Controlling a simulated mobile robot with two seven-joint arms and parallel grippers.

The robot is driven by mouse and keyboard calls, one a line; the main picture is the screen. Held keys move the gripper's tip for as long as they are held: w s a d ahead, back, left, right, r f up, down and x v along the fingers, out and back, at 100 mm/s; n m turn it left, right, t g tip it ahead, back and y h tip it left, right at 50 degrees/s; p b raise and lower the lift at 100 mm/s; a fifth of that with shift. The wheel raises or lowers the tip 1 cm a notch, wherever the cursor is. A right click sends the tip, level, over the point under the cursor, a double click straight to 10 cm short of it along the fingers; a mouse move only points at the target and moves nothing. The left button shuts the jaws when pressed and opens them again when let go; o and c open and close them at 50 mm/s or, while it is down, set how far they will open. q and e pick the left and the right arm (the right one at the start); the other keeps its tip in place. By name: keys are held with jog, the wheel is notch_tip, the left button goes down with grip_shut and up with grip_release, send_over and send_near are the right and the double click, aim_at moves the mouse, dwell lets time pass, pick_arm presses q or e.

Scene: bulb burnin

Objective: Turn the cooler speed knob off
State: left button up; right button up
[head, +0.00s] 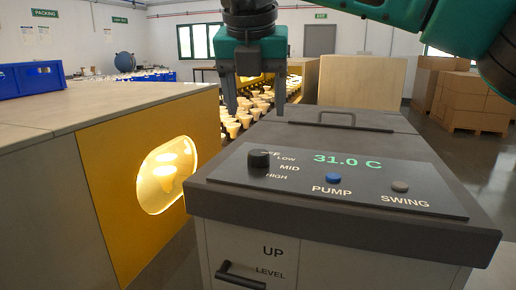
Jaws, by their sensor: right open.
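The cooler speed knob (258,159) is a short black cylinder at the left end of the dark control panel (310,192) on top of the grey cooler (206,196). Labels LOW, MID and HIGH are readable beside it; another label at its upper edge is partly covered. I cannot tell which label it points to. My right gripper (256,112) is open and empty, fingers pointing down, above and apart from the knob in the picture. My left gripper is not in view.
A lid handle (337,113) stands behind. A yellow-fronted cabinet (115,190) stands left. Cardboard boxes (470,103) are at the back right.

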aim_at(258, 153)
jog(key=x, duration=1)
jog(key=shift+f+b, duration=0.25)
jog(key=shift+b, duration=0.05)
jog(key=c, duration=1.1)
